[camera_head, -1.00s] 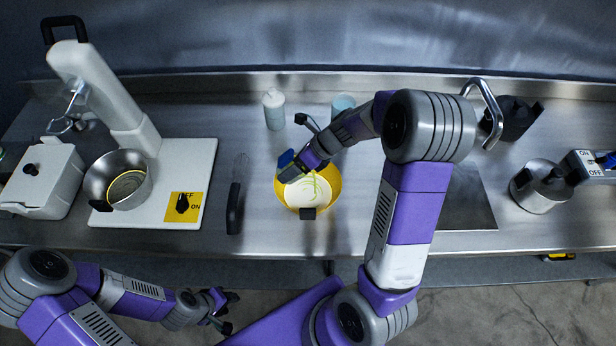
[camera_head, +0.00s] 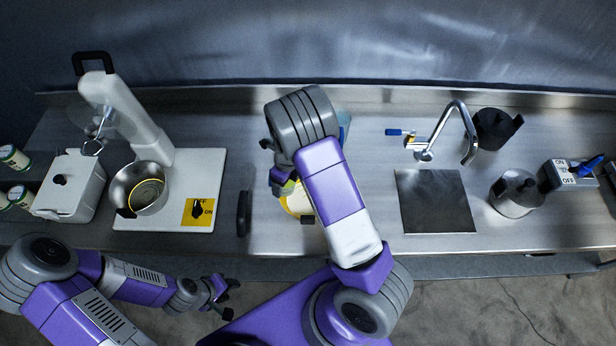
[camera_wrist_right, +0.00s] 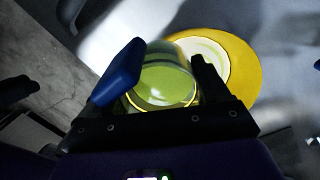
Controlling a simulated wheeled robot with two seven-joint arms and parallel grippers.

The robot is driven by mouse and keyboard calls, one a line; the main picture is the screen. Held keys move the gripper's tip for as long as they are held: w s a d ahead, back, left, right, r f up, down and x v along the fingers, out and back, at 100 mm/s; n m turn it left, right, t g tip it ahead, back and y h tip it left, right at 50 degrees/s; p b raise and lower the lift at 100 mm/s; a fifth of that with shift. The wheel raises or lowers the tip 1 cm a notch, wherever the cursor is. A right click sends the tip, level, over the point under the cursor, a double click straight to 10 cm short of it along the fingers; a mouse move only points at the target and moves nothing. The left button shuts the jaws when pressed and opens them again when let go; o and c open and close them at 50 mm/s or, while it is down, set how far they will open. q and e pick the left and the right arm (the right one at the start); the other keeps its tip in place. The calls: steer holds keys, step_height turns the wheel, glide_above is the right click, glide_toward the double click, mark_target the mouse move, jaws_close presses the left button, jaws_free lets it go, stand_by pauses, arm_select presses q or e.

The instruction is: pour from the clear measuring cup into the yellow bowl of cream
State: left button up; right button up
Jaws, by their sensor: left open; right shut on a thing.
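The clear measuring cup (camera_wrist_right: 165,82) shows in the right wrist view between the fingers of my right gripper (camera_wrist_right: 168,56), which is shut on it. Yellow-green colour shows through the cup; how far it tilts I cannot tell. The yellow bowl (camera_wrist_right: 243,80) with pale cream lies just beyond the cup in that view. In the head view the bowl (camera_head: 296,205) is mostly hidden by my right arm, and my right gripper (camera_head: 283,180) is beside and above it, partly hidden. My left gripper (camera_head: 217,296) is open and empty, in front of the counter's edge.
A white stand mixer with a steel bowl (camera_head: 139,188) is at the left, by a white lidded box (camera_head: 72,187). A dark-handled whisk (camera_head: 243,213) lies left of the yellow bowl. A faucet (camera_head: 452,125), square plate (camera_head: 436,200) and steel pot (camera_head: 516,193) are at the right.

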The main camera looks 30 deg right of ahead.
steer(key=shift+w+a+r+h, duration=0.1)
steer(key=shift+r+h, duration=0.15)
steer(key=shift+h, duration=0.05)
steer(key=shift+f, duration=0.2)
steer(key=shift+r+h, duration=0.4)
steer(key=shift+r, duration=1.1)
